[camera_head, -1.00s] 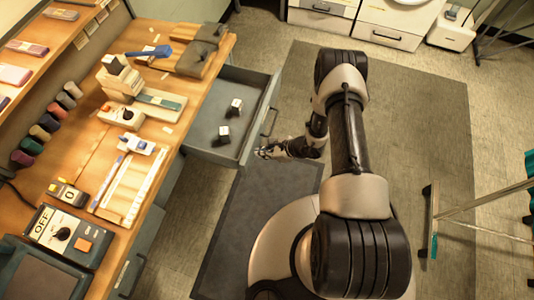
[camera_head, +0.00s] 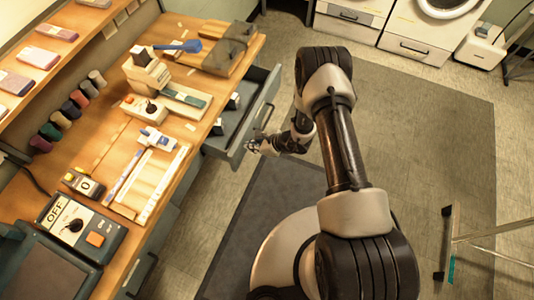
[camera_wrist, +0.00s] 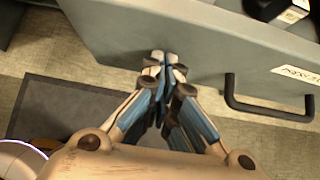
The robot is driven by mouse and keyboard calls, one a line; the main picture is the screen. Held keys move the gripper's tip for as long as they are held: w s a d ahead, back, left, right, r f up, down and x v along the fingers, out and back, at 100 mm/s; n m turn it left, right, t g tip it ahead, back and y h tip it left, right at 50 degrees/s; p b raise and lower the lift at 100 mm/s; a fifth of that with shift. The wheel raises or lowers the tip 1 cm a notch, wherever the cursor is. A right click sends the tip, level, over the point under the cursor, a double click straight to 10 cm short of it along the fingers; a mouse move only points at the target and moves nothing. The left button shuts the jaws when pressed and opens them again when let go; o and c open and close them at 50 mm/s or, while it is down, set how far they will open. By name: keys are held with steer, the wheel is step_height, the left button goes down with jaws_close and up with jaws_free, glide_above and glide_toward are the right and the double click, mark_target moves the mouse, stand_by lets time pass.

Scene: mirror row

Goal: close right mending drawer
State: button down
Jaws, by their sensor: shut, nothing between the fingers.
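The grey mending drawer (camera_head: 238,153) stands partly open from the wooden bench's right side in the head view. Its front panel (camera_wrist: 200,45) fills the upper part of the wrist view, with a dark bar handle (camera_wrist: 265,112) and a white label (camera_wrist: 297,75) to the right. My gripper (camera_head: 254,146) is shut and empty at the outer face of the front. In the wrist view its fingertips (camera_wrist: 165,58) are at the panel, left of the handle, and seem to touch it. Small dark boxes with white labels (camera_head: 233,100) lie inside the drawer.
The bench top (camera_head: 110,165) holds a control box (camera_head: 75,230), spools and tools. Below it are other drawer fronts. White machines (camera_head: 420,30) stand at the back, and a stand (camera_head: 447,245) at the right. Open floor (camera_head: 410,120) lies right of my arm.

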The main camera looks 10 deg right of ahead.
steer(key=w+a+b, duration=0.1)
steer(key=w+a, duration=0.1)
steer(key=a, duration=0.1)
steer(key=w+a+b, duration=0.2)
steer(key=a, duration=0.2)
steer(key=w+a+b, duration=0.2)
steer(key=a, duration=0.2)
steer(key=shift+w+a, duration=0.15)
steer(key=shift+w, duration=0.15)
steer(key=shift+a, duration=0.1)
steer(key=shift+w+r, duration=0.1)
